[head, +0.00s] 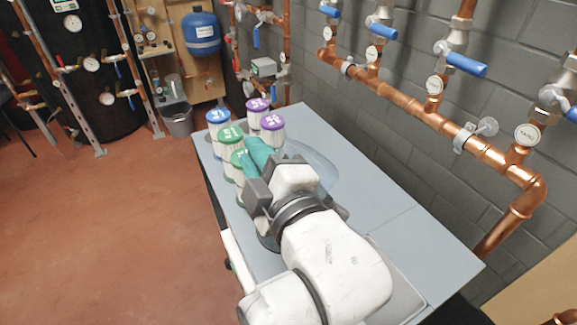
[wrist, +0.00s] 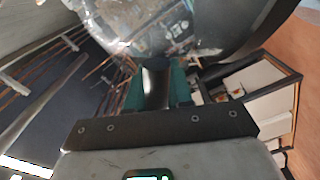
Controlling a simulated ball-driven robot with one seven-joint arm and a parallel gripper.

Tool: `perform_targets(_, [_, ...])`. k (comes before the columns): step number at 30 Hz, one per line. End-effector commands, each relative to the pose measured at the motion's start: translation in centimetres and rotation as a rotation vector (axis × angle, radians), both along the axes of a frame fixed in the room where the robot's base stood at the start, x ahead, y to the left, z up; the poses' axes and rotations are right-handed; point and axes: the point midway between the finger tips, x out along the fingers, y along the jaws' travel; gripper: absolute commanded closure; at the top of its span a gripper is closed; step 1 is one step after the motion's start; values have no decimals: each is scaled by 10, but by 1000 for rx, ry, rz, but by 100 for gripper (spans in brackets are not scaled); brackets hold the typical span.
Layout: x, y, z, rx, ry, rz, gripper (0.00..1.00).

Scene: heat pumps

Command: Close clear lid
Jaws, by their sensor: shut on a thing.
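The clear lid (head: 322,168) shows in the head view as a see-through curved shape just right of my gripper, above the grey top. In the wrist view the clear lid (wrist: 130,22) fills the upper middle, with reflections in it. My gripper (head: 257,152) has teal fingers. In the wrist view, my gripper (wrist: 156,88) is shut on a dark, rounded handle (wrist: 155,75) that reaches up to the lid's edge. The lid seems raised, but its exact tilt is hard to tell. My arm hides part of the lid and what lies beneath it.
Several canisters with blue, green and purple caps (head: 272,121) stand close behind and beside my gripper on the grey top (head: 400,232). Copper pipes (head: 400,98) with valves and gauges run along the block wall at right. Open red floor (head: 100,230) lies at left.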

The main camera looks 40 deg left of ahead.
Motion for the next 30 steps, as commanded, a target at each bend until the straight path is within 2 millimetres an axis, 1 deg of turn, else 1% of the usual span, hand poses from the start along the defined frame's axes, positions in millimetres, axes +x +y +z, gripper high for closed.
perform_targets(1, [-5, 3, -12, -11, -47, -1, 100])
perform_targets(6, [-21, 10, -33, -64, -195, -1, 100])
perform_targets(12, [-34, 15, -57, -121, -347, -2, 100])
perform_targets(17, [-41, 18, -72, -158, -445, -1, 100])
perform_targets(24, [-46, 20, -86, -162, -450, -2, 100])
perform_targets(30, [-47, 20, -90, -161, -447, -2, 100])
